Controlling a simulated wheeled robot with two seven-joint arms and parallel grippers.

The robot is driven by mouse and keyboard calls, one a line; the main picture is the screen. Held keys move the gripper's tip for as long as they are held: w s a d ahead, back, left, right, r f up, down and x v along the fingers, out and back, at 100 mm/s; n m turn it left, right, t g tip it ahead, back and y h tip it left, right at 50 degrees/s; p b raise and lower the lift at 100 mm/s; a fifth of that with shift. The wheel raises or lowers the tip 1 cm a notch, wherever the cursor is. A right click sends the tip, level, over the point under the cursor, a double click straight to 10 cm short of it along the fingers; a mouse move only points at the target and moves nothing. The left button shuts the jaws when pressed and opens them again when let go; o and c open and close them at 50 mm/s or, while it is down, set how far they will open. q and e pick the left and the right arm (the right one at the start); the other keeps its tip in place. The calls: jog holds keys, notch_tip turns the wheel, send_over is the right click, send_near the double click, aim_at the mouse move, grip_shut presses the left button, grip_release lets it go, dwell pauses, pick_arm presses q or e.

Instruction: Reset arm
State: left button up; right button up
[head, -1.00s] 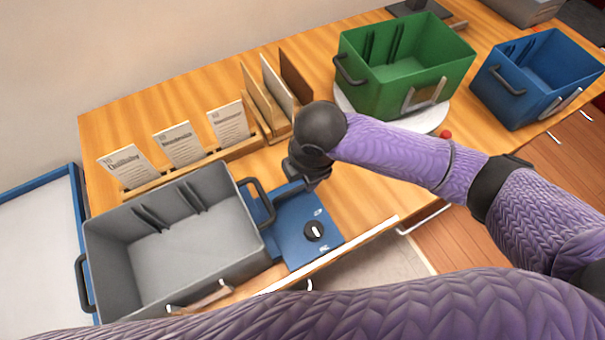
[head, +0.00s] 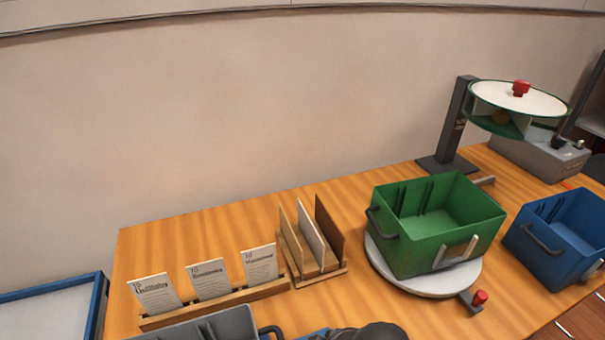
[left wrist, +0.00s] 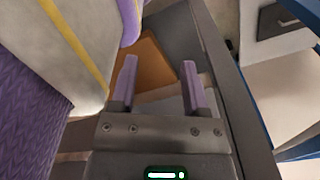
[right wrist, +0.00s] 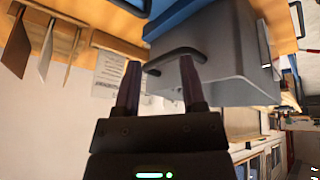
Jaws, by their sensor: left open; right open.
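My left gripper (left wrist: 158,85) is open and empty in the left wrist view, with its two purple fingers apart. It is out of the head view. My right gripper (right wrist: 160,82) is open in the right wrist view. The dark handle of the grey bin (right wrist: 225,60) shows just beyond and between its fingertips; I cannot tell whether they touch it. In the head view only a dark rounded part of my right arm (head: 368,332) shows at the bottom edge. The grey bin also shows there, mostly cut off (head: 212,326).
A green bin (head: 440,235) sits on a white round turntable (head: 385,270) with a red knob. A blue bin (head: 560,245) stands to the right. A card rack (head: 215,303) and upright panels (head: 312,240) stand left. A dark stand (head: 459,125) is behind.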

jog(key=s+d+f+m+h, duration=0.35)
jog(key=s+d+m, duration=0.55)
jog(key=d+m, duration=0.3)
notch_tip(320, 180, down, 22)
jog(key=s+g+b, duration=0.2)
jog(key=b, duration=0.2)
pick_arm(q)
notch_tip(320, 180, down, 7)
jog(key=b, duration=0.3)
jog(key=shift+s+a, duration=0.25)
pick_arm(e)
jog(key=s+d+f+n, duration=0.1)
jog(key=s+d+f, duration=0.2)
jog(key=s+f, duration=1)
jog(key=shift+s+d+f+g+h, duration=0.2)
jog(key=shift+s+f+g+h, duration=0.1)
jog(key=shift+g+h, duration=0.1)
pick_arm(q)
jog(key=shift+d, duration=0.15)
pick_arm(e)
jog(key=shift+w, duration=0.1)
pick_arm(q)
jog(key=shift+s, duration=0.1)
